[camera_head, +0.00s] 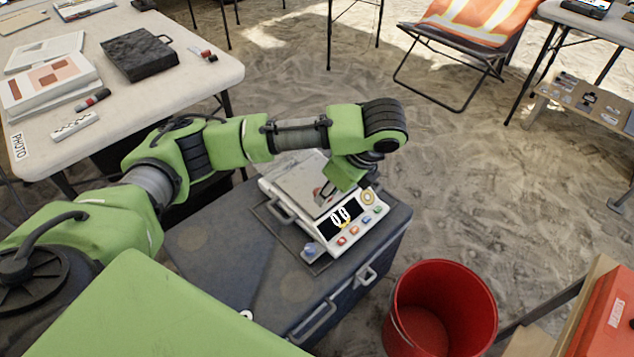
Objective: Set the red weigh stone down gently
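A white scale (292,222) with a metal weighing plate (297,180) stands on a dark grey case (215,255). Its lit display (341,217) appears to read zeros. My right gripper is not in view.
A red bucket (440,305) stands on the sand right of the case. A white table (165,95) at the upper left holds a dark box (138,54), papers and markers. A folding chair (455,50) stands at the back. Open sand lies right of the scale.

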